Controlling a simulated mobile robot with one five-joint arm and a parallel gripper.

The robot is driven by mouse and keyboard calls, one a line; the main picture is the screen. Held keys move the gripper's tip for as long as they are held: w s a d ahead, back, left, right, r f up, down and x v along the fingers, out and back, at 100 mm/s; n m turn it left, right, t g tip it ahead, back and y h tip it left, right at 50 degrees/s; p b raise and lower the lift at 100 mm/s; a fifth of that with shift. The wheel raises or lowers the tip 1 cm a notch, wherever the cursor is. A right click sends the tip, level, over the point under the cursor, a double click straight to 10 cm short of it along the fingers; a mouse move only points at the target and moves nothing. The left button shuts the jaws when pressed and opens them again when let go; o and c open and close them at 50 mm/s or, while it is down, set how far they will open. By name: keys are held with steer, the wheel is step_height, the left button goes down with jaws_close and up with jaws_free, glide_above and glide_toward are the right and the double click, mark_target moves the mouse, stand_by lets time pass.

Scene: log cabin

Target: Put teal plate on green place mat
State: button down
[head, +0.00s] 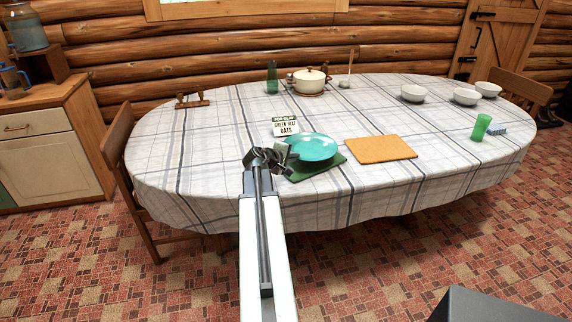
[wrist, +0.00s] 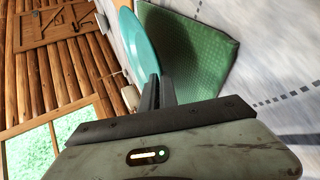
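The teal plate (head: 313,147) is at the near middle of the table, above the green place mat (head: 318,170). In the wrist view the plate (wrist: 140,42) shows nearly edge-on beside the mat (wrist: 205,52), with a dark shadow and what looks like a gap between them. My gripper (head: 284,156) is at the plate's left rim. In the wrist view its fingers (wrist: 158,88) are close together with the plate's rim between their tips. The plate covers the far part of the mat in the head view.
An orange place mat (head: 381,149) lies to the right. An oats box (head: 286,127) stands just behind the plate. A green cup (head: 481,127), white bowls (head: 466,96), a pot (head: 309,80) and a green glass (head: 272,77) stand farther off. A chair (head: 122,145) is at the left.

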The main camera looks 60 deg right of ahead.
step_height(320, 180, down, 4)
steer(key=b, duration=0.3)
steer(key=shift+w+b, duration=0.1)
steer(key=shift+b, duration=0.2)
steer(key=shift+w+a+r, duration=0.15)
steer(key=shift+w+r, duration=0.05)
steer(key=shift+r, duration=0.1)
steer(key=c, duration=1.9)
jaws_free()
steer(key=shift+c, duration=0.2)
steer(key=shift+a+p, duration=0.1)
steer(key=shift+p, duration=0.2)
steer(key=p+v, duration=0.5)
steer(key=v, duration=0.6)
steer(key=shift+a+r, duration=0.2)
steer(key=shift+a, duration=0.1)
steer(key=shift+w+a, duration=0.1)
